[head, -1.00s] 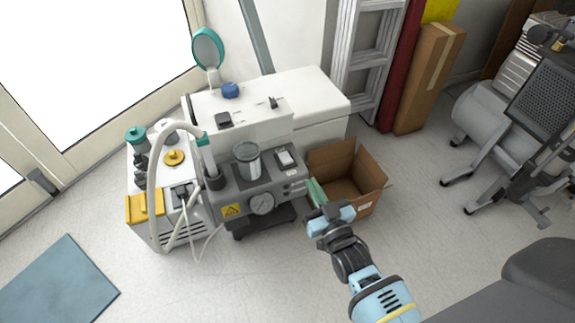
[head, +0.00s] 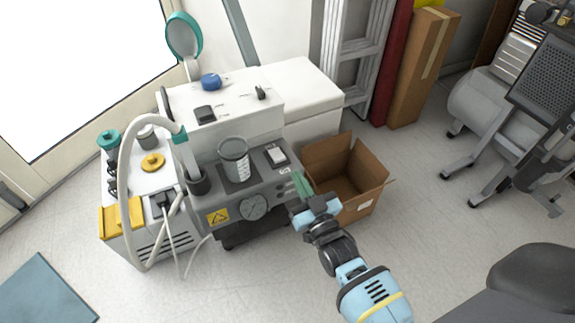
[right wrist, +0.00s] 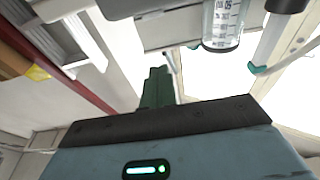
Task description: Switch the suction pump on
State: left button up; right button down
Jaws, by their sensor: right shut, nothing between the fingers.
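The suction pump (head: 237,195) is a grey unit with a round gauge (head: 253,206), a clear graduated jar (head: 233,158) and a yellow warning label. A white rocker switch (head: 277,155) sits on its top at the right; I cannot tell its position. My right gripper (head: 299,184), with green fingers, is shut and empty. In the picture it is just right of and below the switch, by the pump's right end; I see no clear contact. In the right wrist view its fingers (right wrist: 157,88) point up and the jar (right wrist: 223,22) hangs at the top. My left gripper is not in view.
A white unit with a yellow knob (head: 152,162) and hose stands left of the pump. A white cabinet (head: 300,90) stands behind. An open cardboard box (head: 365,190) is close to the right of my gripper. A ladder (head: 350,60) leans behind.

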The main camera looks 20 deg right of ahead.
jog(key=r+b, duration=0.2)
jog(key=b, duration=0.1)
send_over(284, 169)
jog(key=shift+w, duration=0.25)
notch_tip(284, 169, down, 2)
jog(key=shift+f+b, duration=0.25)
jog(key=shift+b, duration=0.6)
jog(key=shift+s+f+b, duration=0.15)
jog(key=shift+f+b, duration=0.25)
jog(key=shift+f, duration=0.3)
jog(key=shift+s, duration=0.1)
